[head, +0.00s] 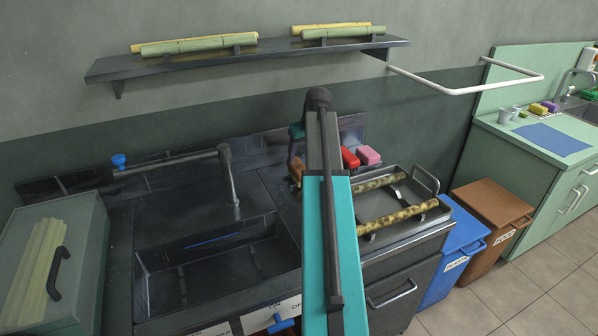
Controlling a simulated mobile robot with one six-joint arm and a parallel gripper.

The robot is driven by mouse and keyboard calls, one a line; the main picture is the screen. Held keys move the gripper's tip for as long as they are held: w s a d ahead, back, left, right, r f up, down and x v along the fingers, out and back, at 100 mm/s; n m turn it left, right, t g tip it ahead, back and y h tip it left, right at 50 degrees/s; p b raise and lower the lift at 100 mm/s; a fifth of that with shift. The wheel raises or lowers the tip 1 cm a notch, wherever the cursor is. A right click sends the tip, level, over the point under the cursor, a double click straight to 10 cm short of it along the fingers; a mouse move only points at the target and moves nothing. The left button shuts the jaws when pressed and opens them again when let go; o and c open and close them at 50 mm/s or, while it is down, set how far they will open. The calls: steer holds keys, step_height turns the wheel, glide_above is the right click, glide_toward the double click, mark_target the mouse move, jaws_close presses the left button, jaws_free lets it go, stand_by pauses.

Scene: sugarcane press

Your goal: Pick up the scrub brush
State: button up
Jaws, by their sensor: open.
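I cannot make out the scrub brush for certain. A small brown object (295,171) shows at the left edge of my arm, at the back of the press counter, mostly hidden; it may be the brush, but I cannot tell. A red block (350,158) and a pink block (368,155) sit just right of my arm on the same back ledge. My teal arm rises through the middle of the head view, and a bit of it shows behind at the left. My gripper is not visible; the arm hides that area.
A metal tray (437,182) with mottled cane pieces (400,216) stands right of my arm. A dark sink basin (215,262) lies left, beside a green box (85,225). Blue (462,240) and brown (492,200) bins stand right. A wall shelf (250,55) holds cane above.

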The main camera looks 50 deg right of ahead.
mark_target(299, 166)
steer(key=shift+x, duration=2.75)
steer(key=shift+d+f, duration=0.1)
steer(key=shift+w+p+x, duration=0.15)
steer(key=shift+p+x, duration=0.25)
steer(key=shift+x, duration=0.55)
steer(key=shift+w+p+x, duration=0.2)
steer(key=shift+p+x, duration=0.15)
steer(key=shift+x, duration=0.6)
steer(key=shift+w+d+f, duration=0.2)
steer(key=shift+f, duration=0.2)
steer(key=shift+f, duration=0.25)
steer(key=shift+c, duration=0.3)
steer(key=c, duration=1.2)
steer(key=shift+r, duration=0.1)
